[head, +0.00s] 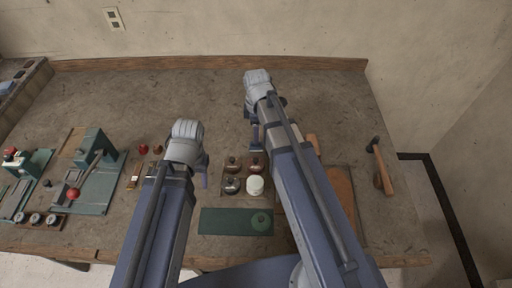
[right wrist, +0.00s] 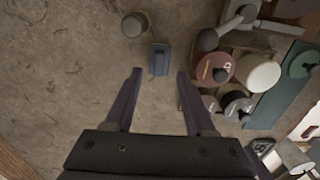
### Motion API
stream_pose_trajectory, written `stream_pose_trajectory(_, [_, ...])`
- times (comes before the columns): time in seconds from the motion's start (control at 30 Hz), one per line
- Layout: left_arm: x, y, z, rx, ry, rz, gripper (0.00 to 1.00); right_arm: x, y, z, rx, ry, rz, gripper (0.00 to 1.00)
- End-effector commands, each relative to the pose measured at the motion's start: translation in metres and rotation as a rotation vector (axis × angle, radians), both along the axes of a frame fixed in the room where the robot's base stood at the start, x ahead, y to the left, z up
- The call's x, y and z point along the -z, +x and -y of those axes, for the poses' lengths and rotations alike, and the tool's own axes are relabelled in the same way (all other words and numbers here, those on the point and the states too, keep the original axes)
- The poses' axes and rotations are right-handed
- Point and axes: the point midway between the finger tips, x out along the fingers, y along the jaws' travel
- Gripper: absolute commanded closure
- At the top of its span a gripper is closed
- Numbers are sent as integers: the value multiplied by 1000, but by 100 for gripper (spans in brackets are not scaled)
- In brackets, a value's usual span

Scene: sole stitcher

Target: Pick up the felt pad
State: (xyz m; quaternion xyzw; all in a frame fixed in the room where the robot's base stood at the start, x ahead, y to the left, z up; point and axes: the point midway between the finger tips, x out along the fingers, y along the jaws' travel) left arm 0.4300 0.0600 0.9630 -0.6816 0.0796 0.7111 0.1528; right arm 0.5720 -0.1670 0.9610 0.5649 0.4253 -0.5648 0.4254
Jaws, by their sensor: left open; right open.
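A small blue-grey block (right wrist: 159,60), possibly the felt pad, lies on the bench in the right wrist view. I cannot confirm what it is. My right gripper (right wrist: 158,78) is open and empty, with the block in line with the gap between its fingertips and slightly beyond them. The block appears apart from both fingers. In the head view the right gripper (head: 255,143) points down behind the bottles, and my arm hides much of the bench there. My left gripper (head: 202,180) is open, left of the bottles, with no object seen in it.
Several lidded bottles (head: 232,185) and a white jar (head: 255,185) stand close to the right gripper. A green mat (head: 220,221) bears a round green piece (head: 261,221). A short cylinder (right wrist: 135,27) stands near the block. A hammer (head: 380,165) lies right; green machines (head: 92,180) stand left.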

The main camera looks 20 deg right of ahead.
Motion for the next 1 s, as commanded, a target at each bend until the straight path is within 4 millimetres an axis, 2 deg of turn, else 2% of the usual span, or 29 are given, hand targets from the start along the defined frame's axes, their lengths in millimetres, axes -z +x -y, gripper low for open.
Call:
stream_pose_trajectory(0.4, [48,0,0,0,0,0,50,48,2,-2,0,0,0,45])
stream_pose_trajectory(0.73, [50,0,0,0,0,0,50,50,2,-1,0,0,0,45])
stream_pose_trajectory(1.0, [50,0,0,0,0,0,50,50,2,-1,0,0,0,74])
